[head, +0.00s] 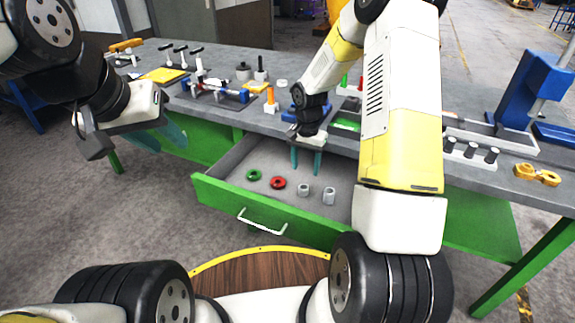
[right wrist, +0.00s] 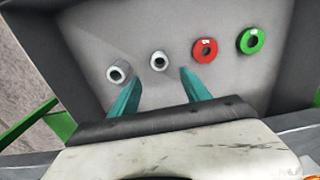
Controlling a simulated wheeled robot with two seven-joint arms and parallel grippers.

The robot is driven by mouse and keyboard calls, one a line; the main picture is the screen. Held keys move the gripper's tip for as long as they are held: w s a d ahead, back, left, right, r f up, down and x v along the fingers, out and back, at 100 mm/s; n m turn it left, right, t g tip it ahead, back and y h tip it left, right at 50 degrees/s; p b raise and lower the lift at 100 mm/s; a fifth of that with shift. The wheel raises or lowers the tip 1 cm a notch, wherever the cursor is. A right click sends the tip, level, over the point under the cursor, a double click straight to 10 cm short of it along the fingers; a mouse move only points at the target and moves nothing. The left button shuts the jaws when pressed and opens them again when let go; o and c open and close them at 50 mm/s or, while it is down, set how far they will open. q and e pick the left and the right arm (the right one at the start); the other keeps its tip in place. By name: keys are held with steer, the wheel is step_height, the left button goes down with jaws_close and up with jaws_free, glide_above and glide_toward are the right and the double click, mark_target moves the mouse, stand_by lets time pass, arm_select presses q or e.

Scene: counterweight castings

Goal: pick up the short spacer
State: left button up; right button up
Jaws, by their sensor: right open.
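The short spacer (head: 303,189) is a small grey hollow cylinder standing in the open drawer (head: 232,198). It also shows in the right wrist view (right wrist: 159,61), just beyond and between my fingertips. A taller grey spacer (head: 329,196) stands to its right in the head view and to its left in the right wrist view (right wrist: 118,72). My right gripper (head: 305,172) points down over the drawer, open and empty, its teal fingers apart and above the short spacer. My left gripper (head: 168,142) hangs at the left, away from the drawer, with its teal fingers apart and empty.
A red ring (head: 278,183) and a green ring (head: 254,175) lie in the drawer left of the spacers. The drawer's walls surround the parts, with a white handle (head: 262,222) in front. The bench top (head: 215,115) behind holds several tools and fixtures.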

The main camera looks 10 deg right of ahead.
mark_target(304, 186)
step_height(304, 186, down, 10)
steer(key=shift+s+a+r, duration=0.1)
steer(key=shift+a+r, duration=0.05)
steer(key=shift+r, duration=0.1)
jaws_close()
stand_by(0.4)
